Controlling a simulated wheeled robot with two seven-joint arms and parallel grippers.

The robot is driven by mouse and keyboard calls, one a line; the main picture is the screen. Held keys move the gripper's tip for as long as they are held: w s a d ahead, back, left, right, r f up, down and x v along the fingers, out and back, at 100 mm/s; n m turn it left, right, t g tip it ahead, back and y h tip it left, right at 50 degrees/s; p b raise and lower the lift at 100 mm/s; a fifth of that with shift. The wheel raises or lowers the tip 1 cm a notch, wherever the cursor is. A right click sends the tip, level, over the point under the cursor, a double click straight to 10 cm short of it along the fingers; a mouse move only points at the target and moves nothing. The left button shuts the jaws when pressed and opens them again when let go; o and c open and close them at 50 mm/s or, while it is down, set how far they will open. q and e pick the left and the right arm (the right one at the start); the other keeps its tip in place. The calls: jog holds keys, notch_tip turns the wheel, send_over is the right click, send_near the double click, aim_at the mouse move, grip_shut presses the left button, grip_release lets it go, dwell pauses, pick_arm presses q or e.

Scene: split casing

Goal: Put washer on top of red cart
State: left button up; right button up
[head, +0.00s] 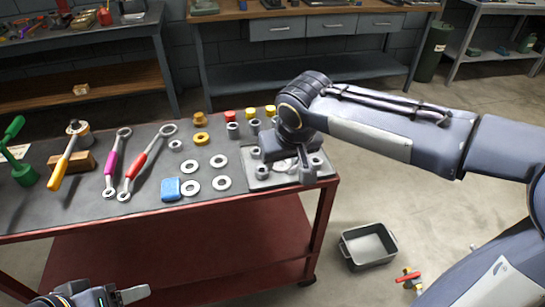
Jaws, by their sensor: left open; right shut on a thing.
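The red cart (170,217) stands in front of me with a dark grey top. Several flat silver washers (222,183) lie on the middle of its top. At its right end is a grey casing plate (262,183) with round posts. My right gripper (292,167) is low over this plate, pointing down and shut on a pale ring-like washer, mostly hidden by the gripper. I cannot tell whether that washer touches the plate. My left gripper (126,296) is open and empty at the bottom left, in front of the cart; its fingers are partly cut off.
Wrenches (147,160), a yellow-handled tool (63,162), a green tool (22,171), a blue block (171,189) and several small fittings (201,138) crowd the cart top. A grey bin (367,246) and a red-handled part (408,276) are on the floor at right.

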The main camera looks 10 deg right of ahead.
jog(key=w+f, duration=0.2)
jog(key=w, duration=0.2)
jog(key=w+d+f, duration=0.1)
jog(key=w+f, duration=0.2)
jog(key=w, duration=0.1)
jog(key=w+f, duration=0.3)
jog(key=w, duration=0.1)
jog(key=shift+w+d+p, duration=0.25)
jog(key=shift+d+p, duration=0.15)
jog(key=shift+w+f, duration=0.25)
jog(key=shift+f, duration=0.05)
jog(key=shift+w+d+f, duration=0.1)
jog(key=shift+w+f, duration=0.05)
jog(key=shift+f, duration=0.75)
jog(key=shift+w+f, duration=0.1)
jog(key=shift+f, duration=0.8)
jog(key=shift+f, duration=0.15)
jog(key=o, duration=0.7)
